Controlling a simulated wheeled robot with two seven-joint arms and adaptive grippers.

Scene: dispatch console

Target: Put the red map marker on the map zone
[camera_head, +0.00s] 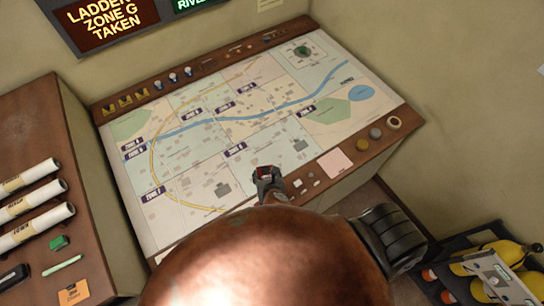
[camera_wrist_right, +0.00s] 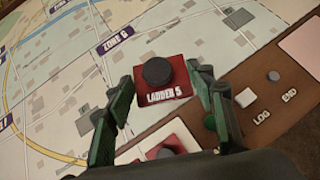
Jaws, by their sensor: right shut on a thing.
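The red map marker (camera_wrist_right: 160,82) is a red block with a dark round knob and the label "LADDER 5". My right gripper (camera_wrist_right: 160,100) is shut on it, one green-looking finger on each side. In the head view, the right gripper (camera_head: 267,180) and the red marker (camera_head: 265,172) are at the map's front edge, below the Zone G label. I cannot tell whether the marker touches the surface. The map (camera_head: 200,165) lies on the sloping console, with several labelled zones. My left gripper is not in view.
Another red marker (camera_wrist_right: 168,152) is partly hidden by my gripper. A pink note (camera_head: 335,163), round discs (camera_head: 375,133) and a tape ring (camera_head: 394,122) lie on the console's front rail. Rolled maps (camera_head: 30,205) lie on the left side table. The map's middle is clear.

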